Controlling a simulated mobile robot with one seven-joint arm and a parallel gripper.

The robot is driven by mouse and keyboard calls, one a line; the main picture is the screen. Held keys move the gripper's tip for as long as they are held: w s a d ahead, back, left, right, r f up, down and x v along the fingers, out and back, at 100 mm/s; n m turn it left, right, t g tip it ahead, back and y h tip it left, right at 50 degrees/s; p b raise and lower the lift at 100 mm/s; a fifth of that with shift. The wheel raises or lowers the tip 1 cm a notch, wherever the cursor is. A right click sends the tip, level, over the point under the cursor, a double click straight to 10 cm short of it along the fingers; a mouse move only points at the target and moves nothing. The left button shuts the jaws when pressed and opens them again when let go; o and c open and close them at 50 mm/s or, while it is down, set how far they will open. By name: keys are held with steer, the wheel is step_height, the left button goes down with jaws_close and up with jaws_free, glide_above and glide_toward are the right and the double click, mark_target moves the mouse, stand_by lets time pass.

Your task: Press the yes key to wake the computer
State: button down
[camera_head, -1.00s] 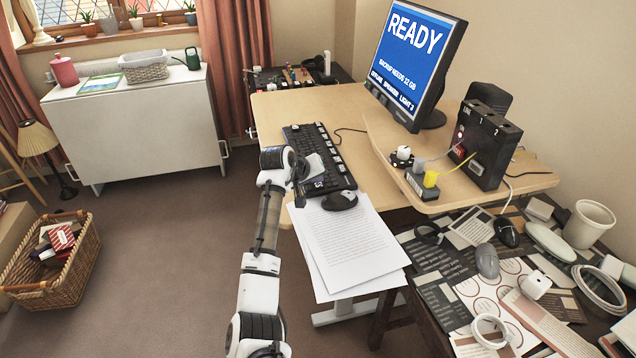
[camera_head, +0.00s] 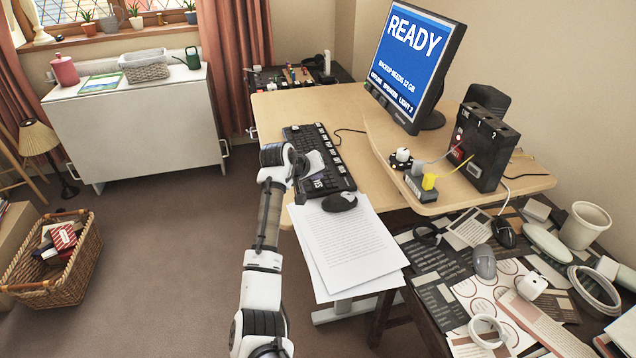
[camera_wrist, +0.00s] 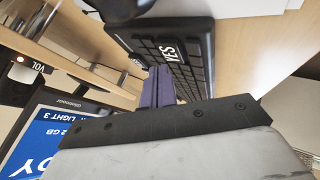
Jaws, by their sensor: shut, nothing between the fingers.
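The black keyboard (camera_head: 342,172) lies on the wooden desk; its near part also shows in the wrist view (camera_wrist: 196,72). The yes key (camera_head: 318,184) is a dark key with white "YES" lettering near the keyboard's near end; in the wrist view the key (camera_wrist: 168,50) lies just beyond the fingertips. My gripper (camera_wrist: 160,86) is shut and empty, its fingers pointing at the keys. I cannot tell whether the tips touch a key. The arm's wrist hides part of the keyboard's left side in the head view. The computer monitor (camera_head: 412,60) is lit blue and reads "READY".
A black mouse (camera_head: 339,202) sits just in front of the keyboard, beside loose white papers (camera_head: 350,250). A black switch box (camera_head: 485,145) and power sockets (camera_head: 418,185) stand on the raised shelf. The lower right table (camera_head: 440,265) is cluttered.

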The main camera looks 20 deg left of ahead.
mark_target(316, 186)
step_height(316, 186, up, 5)
steer(key=p, duration=0.4)
stand_by(0.8)
